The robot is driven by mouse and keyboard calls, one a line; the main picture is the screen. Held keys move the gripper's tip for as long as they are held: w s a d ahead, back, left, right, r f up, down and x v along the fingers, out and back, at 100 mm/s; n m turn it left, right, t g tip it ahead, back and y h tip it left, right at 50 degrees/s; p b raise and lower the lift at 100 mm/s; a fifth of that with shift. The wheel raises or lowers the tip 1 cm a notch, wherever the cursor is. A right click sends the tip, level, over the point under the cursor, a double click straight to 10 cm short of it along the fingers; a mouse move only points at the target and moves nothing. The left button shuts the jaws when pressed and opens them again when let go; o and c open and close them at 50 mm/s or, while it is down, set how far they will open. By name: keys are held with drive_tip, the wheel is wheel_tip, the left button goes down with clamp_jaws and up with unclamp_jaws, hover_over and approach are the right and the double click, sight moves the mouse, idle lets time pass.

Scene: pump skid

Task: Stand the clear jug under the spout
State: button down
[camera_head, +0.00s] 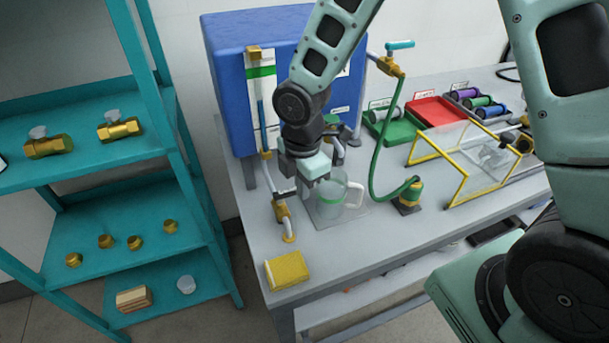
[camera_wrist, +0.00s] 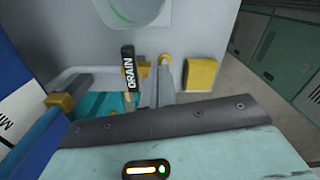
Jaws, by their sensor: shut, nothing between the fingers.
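The clear jug (camera_head: 329,208), with a green band and a white handle, stands upright on a pale square plate (camera_head: 358,215) on the bench, in front of the blue tank. In the wrist view, part of the jug (camera_wrist: 140,12) shows at the top edge. My gripper (camera_head: 304,190) is shut and empty, just left of the jug and partly in front of it; I cannot tell whether they touch. A brass-fitted drain pipe (camera_head: 284,213) is below and left of my gripper. Its black DRAIN tag (camera_wrist: 128,68) shows in the wrist view. My arm hides the area above the jug, so the spout is unclear.
The blue tank (camera_head: 226,60) stands behind. A green hose (camera_head: 373,165) loops right of the jug to a brass fitting (camera_head: 410,195). A yellow-framed clear guard (camera_head: 455,160) stands further right. A yellow sponge (camera_head: 287,270) lies near the front edge. A teal shelf (camera_head: 90,175) is left.

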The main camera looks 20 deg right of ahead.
sight(324, 216)
wheel_tip(324, 216, down, 7)
drive_tip(key=shift+d+r+p, duration=0.15)
drive_tip(key=shift+r+p, duration=0.05)
drive_tip(key=shift+p, duration=0.25)
drive_tip(key=d, duration=0.1)
drive_tip(key=d+p, duration=0.1)
drive_tip(key=shift+w+d+r, duration=0.2)
drive_tip(key=shift+w+d, duration=0.05)
drive_tip(key=shift+d, duration=0.05)
drive_tip(key=shift+w+d+f, duration=0.15)
drive_tip(key=shift+d, duration=0.35)
drive_tip(key=shift+d, duration=0.15)
drive_tip(key=shift+w+d+p, duration=0.25)
drive_tip(key=shift+d+p, duration=0.15)
drive_tip(key=shift+d, duration=0.55)
drive_tip(key=shift+a, duration=0.15)
